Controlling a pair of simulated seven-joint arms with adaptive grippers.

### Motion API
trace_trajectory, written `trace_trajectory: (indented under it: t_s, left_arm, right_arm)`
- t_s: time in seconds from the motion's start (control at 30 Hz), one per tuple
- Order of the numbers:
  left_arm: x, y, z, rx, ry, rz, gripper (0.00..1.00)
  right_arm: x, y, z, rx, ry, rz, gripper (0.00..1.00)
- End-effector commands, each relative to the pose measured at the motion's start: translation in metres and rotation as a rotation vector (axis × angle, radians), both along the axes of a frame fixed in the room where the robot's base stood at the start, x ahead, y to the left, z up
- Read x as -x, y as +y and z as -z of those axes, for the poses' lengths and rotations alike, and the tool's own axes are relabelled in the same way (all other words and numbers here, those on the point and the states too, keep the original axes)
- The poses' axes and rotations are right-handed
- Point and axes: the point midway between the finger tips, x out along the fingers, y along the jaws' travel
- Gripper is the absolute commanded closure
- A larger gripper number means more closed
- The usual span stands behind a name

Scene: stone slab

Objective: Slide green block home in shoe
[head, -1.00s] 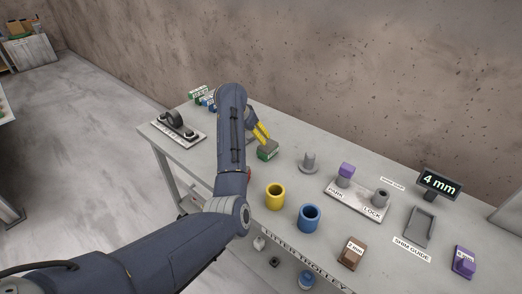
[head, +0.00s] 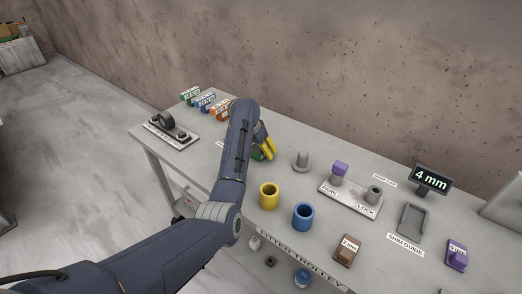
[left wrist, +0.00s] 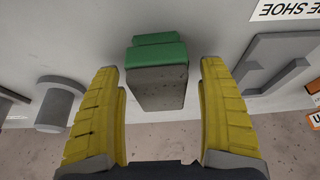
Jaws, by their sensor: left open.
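The green block (left wrist: 158,52) has a green part and a dark grey face (left wrist: 158,88); it rests on the slab. In the left wrist view it sits between and just beyond the yellow fingers of my left gripper (left wrist: 160,95), with gaps on both sides. My left gripper (head: 268,150) is open. In the head view only a bit of the green block (head: 257,156) shows beside my arm. The shoe (left wrist: 250,78), a grey bracket, lies to the block's right in the wrist view, by a partly cropped "SHOE" label; my arm hides it in the head view. My right gripper is not in view.
A grey flanged peg (head: 301,161) stands right of my left gripper. A yellow cup (head: 269,197) and blue cup (head: 303,216) stand nearer the front edge. Orange blocks (head: 222,108) lie behind my arm. The PARK/LOCK plate (head: 350,203) is further right.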

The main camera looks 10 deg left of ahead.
Motion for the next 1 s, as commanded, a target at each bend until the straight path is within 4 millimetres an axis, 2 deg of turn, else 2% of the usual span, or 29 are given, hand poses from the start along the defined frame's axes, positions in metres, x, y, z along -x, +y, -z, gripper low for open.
trace_trajectory:
  t_s: [0.33, 0.9, 1.0]
  left_arm:
    - [-0.0011, -0.0007, 0.0032, 0.000, 0.000, 0.000, 0.24]
    - [-0.0011, -0.0008, 0.0031, 0.000, 0.000, 0.000, 0.90]
    - [-0.0013, -0.0009, 0.0026, 0.001, -0.002, 0.000, 0.92]
  right_arm:
    - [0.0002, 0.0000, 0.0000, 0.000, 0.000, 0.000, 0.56]
    - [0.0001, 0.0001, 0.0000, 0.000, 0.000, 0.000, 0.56]
    - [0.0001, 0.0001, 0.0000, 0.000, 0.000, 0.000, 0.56]
